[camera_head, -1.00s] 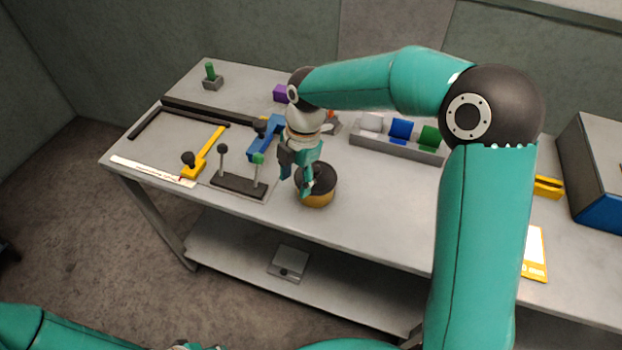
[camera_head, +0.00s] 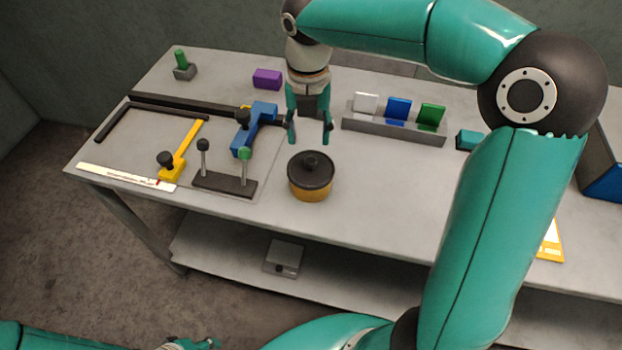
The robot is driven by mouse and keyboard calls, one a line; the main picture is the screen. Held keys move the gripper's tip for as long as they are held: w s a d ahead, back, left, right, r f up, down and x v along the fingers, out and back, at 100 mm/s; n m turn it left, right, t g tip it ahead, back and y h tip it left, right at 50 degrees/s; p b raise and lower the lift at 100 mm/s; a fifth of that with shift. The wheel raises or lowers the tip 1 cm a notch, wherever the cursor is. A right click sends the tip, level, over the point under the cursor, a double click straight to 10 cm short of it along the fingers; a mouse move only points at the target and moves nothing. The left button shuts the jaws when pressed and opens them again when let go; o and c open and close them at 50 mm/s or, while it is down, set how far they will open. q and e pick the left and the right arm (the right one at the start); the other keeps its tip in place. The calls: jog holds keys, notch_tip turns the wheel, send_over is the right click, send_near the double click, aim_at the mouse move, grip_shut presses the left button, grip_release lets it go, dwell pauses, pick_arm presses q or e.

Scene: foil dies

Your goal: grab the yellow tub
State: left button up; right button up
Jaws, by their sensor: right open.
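The yellow tub (camera_head: 310,194) is a short round pot with a dark lid (camera_head: 298,173) and a dark knob on top. It stands upright on the grey bench near the front edge, right of the clamp stand. My right gripper (camera_head: 309,137) is open and empty, its two fingers pointing down. In the picture it is just above the tub, apart from it, with the knob fully visible. My left arm lies low at the bottom left, and only a small part of its gripper (camera_head: 190,343) shows at the picture's bottom edge.
Left of the tub are a dark stand (camera_head: 225,184) with two upright posts, a blue clamp (camera_head: 254,130) and a yellow clamp (camera_head: 182,148). Behind are a purple block (camera_head: 267,79) and a grey rack (camera_head: 393,128) holding white, blue and green pieces. Bench right of the tub is clear.

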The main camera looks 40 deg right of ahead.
aim_at(311, 159)
jog(key=shift+s+d+f, duration=0.1)
jog(key=shift+s+f, duration=0.05)
jog(key=shift+f, duration=1.6)
jog(key=shift+s+f, duration=0.1)
jog(key=shift+f, duration=1.65)
grip_shut()
